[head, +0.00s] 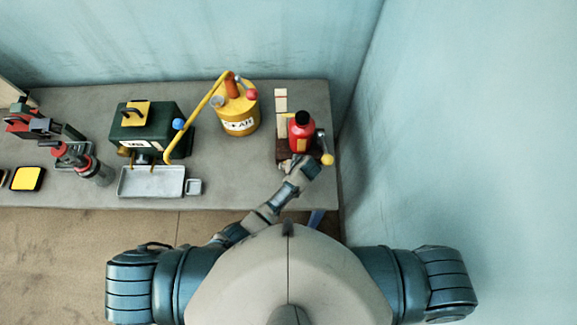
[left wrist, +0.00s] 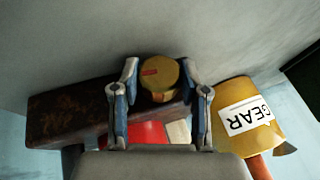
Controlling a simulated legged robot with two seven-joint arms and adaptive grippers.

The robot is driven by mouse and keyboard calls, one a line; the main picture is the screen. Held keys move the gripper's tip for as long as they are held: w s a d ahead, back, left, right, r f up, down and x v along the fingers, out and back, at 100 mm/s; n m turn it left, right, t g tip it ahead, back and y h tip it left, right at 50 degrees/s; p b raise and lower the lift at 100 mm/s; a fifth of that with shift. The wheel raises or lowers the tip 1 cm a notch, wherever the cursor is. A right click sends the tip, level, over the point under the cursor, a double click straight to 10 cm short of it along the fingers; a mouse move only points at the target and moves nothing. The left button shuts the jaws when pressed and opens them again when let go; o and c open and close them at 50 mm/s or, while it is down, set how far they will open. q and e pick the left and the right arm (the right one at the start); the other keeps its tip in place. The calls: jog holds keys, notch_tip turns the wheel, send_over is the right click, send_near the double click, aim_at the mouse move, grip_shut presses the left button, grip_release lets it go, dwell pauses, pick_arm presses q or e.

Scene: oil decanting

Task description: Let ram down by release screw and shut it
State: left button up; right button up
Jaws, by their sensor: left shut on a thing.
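The red jack (head: 301,133) with a black top stands upright on a dark brown base (head: 283,150) at the right end of the bench. A lever with a yellow ball end (head: 327,159) sticks out at its front right. My left gripper (head: 303,164) is at the front of the jack, low down. In the left wrist view its fingers (left wrist: 162,98) are shut on a round brass knob (left wrist: 160,72) with a red mark, which I take as the release screw. Part of the jack's red body (left wrist: 147,134) shows beyond the fingers. My right gripper is not in view.
A yellow can (head: 238,112) with a GEAR label (left wrist: 245,118) stands left of the jack. A pale upright strip (head: 281,101) stands behind the jack. A dark green box (head: 172,128), a grey tray (head: 140,182) and tools are further left. The wall is close on the right.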

pick_arm(q)
jog(key=shift+d, duration=0.1)
jog(key=o, duration=1.2)
jog(key=shift+c, duration=0.2)
jog(key=v, duration=0.7)
jog(key=shift+d+r, duration=0.1)
jog(key=shift+r, duration=0.05)
